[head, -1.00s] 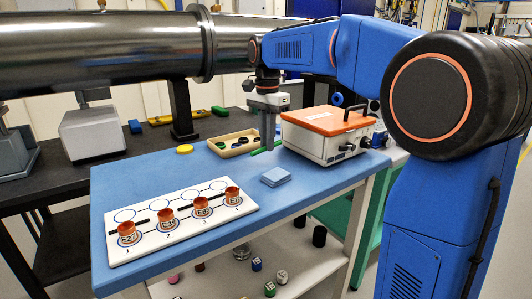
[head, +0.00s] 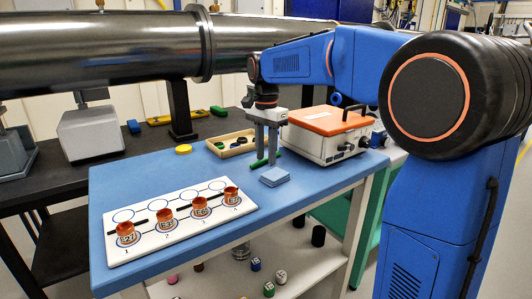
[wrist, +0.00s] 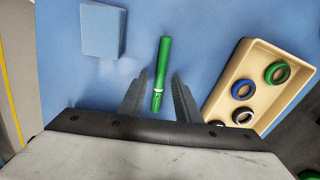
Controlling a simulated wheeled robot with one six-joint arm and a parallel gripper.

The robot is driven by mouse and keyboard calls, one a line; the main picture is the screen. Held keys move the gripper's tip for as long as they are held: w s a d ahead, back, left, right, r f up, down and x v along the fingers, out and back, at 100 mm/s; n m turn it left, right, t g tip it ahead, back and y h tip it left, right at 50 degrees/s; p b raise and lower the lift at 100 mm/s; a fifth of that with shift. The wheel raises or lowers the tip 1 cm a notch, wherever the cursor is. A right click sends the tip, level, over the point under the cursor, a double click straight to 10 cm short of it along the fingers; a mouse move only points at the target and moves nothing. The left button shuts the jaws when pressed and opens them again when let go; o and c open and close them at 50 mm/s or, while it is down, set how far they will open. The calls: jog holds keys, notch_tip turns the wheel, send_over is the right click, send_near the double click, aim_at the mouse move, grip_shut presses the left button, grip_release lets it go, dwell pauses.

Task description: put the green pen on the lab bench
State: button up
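The green pen (wrist: 161,72) lies on the blue top of the lab bench (wrist: 215,50). In the head view, the pen (head: 279,153) is partly hidden by my gripper (head: 264,163). My gripper (wrist: 160,76) is open and empty, pointing down, with one finger on either side of the pen in the wrist view. I cannot tell how far the fingertips are above the bench top. The blue bench top (head: 125,190) also shows in the head view.
A light blue block (head: 274,176) lies beside the gripper. A beige tray (head: 240,149) of rings and an orange-lidded box (head: 318,123) stand close by. A white numbered board (head: 160,243) with several orange-topped jars is at the front left. A dark pipe (head: 90,55) crosses behind.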

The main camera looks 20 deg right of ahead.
aim_at(266, 158)
jog(key=shift+r, duration=0.1)
notch_tip(266, 158, up, 12)
dwell(0.6)
jog(key=shift+s, duration=0.1)
